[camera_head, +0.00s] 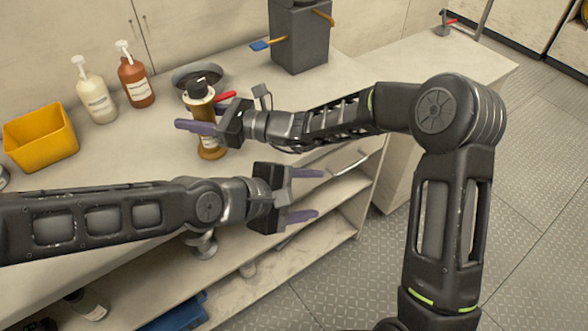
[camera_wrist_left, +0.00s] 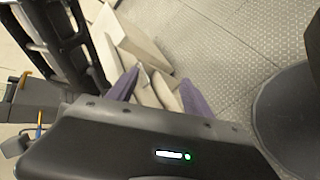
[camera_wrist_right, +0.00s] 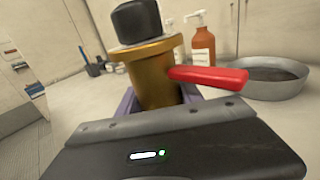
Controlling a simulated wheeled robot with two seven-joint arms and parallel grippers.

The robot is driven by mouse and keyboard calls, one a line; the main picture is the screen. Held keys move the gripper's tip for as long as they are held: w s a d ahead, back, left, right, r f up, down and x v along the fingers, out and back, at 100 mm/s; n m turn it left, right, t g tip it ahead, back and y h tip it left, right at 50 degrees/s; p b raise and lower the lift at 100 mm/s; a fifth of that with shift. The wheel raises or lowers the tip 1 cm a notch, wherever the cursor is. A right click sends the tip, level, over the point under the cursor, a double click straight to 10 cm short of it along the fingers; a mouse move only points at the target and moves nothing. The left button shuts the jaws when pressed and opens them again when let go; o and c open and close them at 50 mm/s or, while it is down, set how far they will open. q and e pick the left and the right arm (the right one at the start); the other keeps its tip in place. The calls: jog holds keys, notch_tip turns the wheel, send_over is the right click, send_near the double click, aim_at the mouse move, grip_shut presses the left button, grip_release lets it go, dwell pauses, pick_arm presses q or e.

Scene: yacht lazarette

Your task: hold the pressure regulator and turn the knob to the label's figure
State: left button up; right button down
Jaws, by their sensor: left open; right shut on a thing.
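The pressure regulator (camera_head: 208,148) is a brass cylinder with a black knob (camera_head: 198,88) on top and a red lever at its side. It stands upright over the worktop. My right gripper (camera_head: 198,113) is shut around its body. The right wrist view shows the brass body (camera_wrist_right: 153,78), the black knob (camera_wrist_right: 137,20) and the red lever (camera_wrist_right: 208,77) close up. My left gripper (camera_head: 318,193) is open and empty, in front of and to the right of the regulator, past the bench edge. No figure on the regulator is readable.
A yellow bin (camera_head: 40,138), a white pump bottle (camera_head: 95,92) and an orange pump bottle (camera_head: 135,76) stand at the left back. A grey round dish (camera_head: 183,76) lies behind the regulator. A dark grey block (camera_head: 300,38) stands at the back. Open shelves are below the worktop.

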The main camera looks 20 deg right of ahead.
pick_arm(q)
notch_tip(320, 180, up, 8)
jog(key=w+m+t, duration=0.2)
jog(key=m+t, duration=0.3)
jog(key=m, duration=1.3)
jog(key=n+t+y, duration=0.6)
jog(key=t, duration=0.3)
send_near(197, 88)
jog(key=a+x, duration=0.1)
jog(key=x, duration=0.2)
jog(key=shift+s+d+f, duration=0.1)
jog(key=shift+d, duration=0.2)
